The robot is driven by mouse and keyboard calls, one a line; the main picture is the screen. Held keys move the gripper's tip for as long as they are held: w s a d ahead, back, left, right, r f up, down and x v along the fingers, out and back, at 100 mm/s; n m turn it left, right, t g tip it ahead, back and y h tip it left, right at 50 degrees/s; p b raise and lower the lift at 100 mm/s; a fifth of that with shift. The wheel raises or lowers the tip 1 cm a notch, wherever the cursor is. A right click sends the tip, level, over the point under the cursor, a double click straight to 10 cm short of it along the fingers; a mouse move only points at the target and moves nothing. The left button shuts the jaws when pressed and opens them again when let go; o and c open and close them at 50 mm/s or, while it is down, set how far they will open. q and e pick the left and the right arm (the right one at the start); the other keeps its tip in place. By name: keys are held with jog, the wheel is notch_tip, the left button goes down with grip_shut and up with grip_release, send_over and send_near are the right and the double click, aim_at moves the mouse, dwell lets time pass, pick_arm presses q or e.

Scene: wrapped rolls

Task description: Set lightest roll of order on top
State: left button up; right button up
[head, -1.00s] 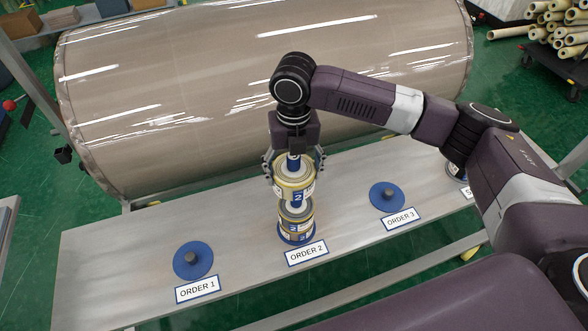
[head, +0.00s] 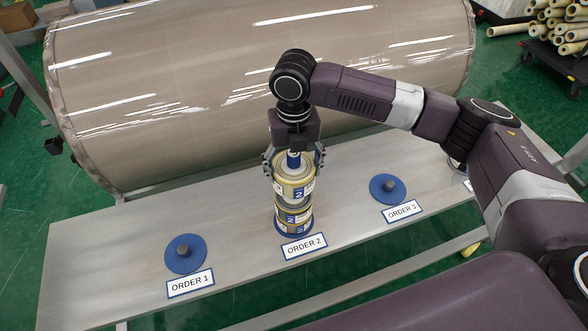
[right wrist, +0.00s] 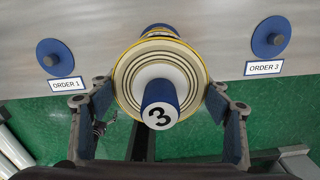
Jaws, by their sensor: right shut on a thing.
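My right gripper (head: 293,162) is shut on a cream wrapped roll (head: 295,181) with a blue "2" label and a blue core end. In the right wrist view the fingers flank this roll (right wrist: 150,62), and its core end reads "3". It is upright over the stack at the ORDER 2 sign (head: 304,247). The stacked roll below (head: 294,214) also shows a "2" label, above a blue base. The held roll appears to meet the stack; I cannot tell whether it is fully seated. How many rolls lie beneath is unclear. My left gripper is not in view.
Blue bases with bare pegs stand at ORDER 1 (head: 184,256) and ORDER 3 (head: 388,189). A large wrapped roll (head: 240,95) lies behind the grey table (head: 110,245). The table's left end is clear.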

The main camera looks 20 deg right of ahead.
jog(key=shift+f, duration=0.45)
jog(key=shift+f+b, duration=0.3)
jog(key=shift+f, duration=1.8)
jog(key=o, duration=1.3)
notch_tip(320, 180, up, 12)
